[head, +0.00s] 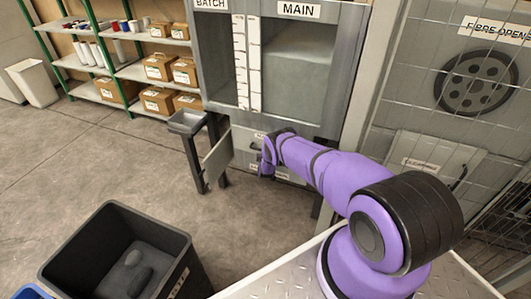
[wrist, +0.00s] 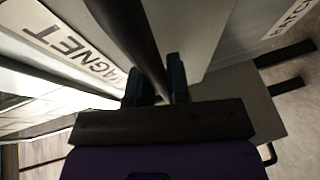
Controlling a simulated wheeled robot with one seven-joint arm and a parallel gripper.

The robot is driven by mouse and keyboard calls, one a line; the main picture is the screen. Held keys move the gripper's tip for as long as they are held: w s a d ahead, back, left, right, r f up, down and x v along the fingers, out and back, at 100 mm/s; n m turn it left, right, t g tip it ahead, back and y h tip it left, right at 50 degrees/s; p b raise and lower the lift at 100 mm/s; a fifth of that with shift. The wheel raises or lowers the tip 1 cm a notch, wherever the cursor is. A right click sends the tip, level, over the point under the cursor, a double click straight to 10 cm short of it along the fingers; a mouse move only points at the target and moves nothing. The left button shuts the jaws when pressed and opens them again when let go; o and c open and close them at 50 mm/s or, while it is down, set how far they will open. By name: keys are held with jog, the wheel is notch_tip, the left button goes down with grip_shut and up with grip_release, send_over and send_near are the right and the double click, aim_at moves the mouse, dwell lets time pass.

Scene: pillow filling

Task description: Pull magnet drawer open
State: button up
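The magnet drawer front, with its black-lettered MAGNET label (wrist: 75,45), fills the upper left of the wrist view. A dark bar handle (wrist: 135,35) runs down from the top of that view to between the two fingers of my gripper (wrist: 155,88). The fingers stand on either side of the bar. Whether both press on it is not clear. In the head view my gripper (head: 266,168) is at the lower front of the grey cabinet (head: 345,95), below the MAIN window. My purple arm hides much of the drawer there, so I cannot tell how far it is open.
A tilted grey panel (head: 218,155) stands just left of my gripper, beside a small grey tray on a post (head: 187,121). A black bin (head: 75,245) is at the front left. Shelves with boxes (head: 125,70) stand at the back left. Floor between them is clear.

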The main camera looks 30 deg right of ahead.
grip_shut()
jog(key=s+a, duration=0.9)
jog(key=a, duration=0.3)
jog(key=s+a, duration=1)
jog(key=a, duration=0.3)
jog(key=shift+s, duration=0.25)
jog(key=o, duration=0.7)
grip_release()
jog(key=v, duration=1)
jog(key=shift+s+a, duration=0.2)
jog(key=shift+s, duration=0.15)
